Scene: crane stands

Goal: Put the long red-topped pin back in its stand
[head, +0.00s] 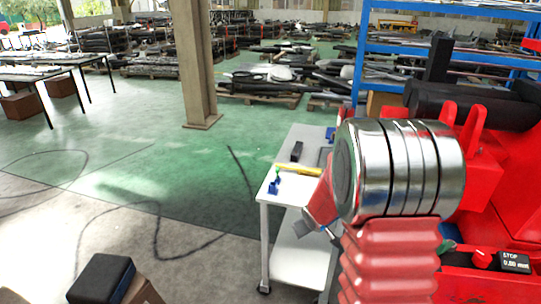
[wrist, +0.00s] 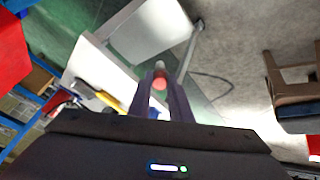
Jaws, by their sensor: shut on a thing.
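The red-topped pin (wrist: 160,83) is between the fingertips of my gripper (wrist: 160,97) in the wrist view. Its round red top faces the camera, and a grey part shows just beyond it. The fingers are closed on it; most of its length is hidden. In the head view my gripper (head: 316,228) is partly hidden behind my arm, beside the white cart's near right side, and I cannot make out the pin there. Small blue pieces (head: 274,187) stand on the cart's near left corner; I cannot tell whether one is the pin's stand.
The white cart (head: 283,230) has a lower shelf. On its top lie a yellow object (head: 297,170), a black block (head: 296,151) and a blue piece (head: 331,133). A dark-topped box (head: 101,278) stands at the front left.

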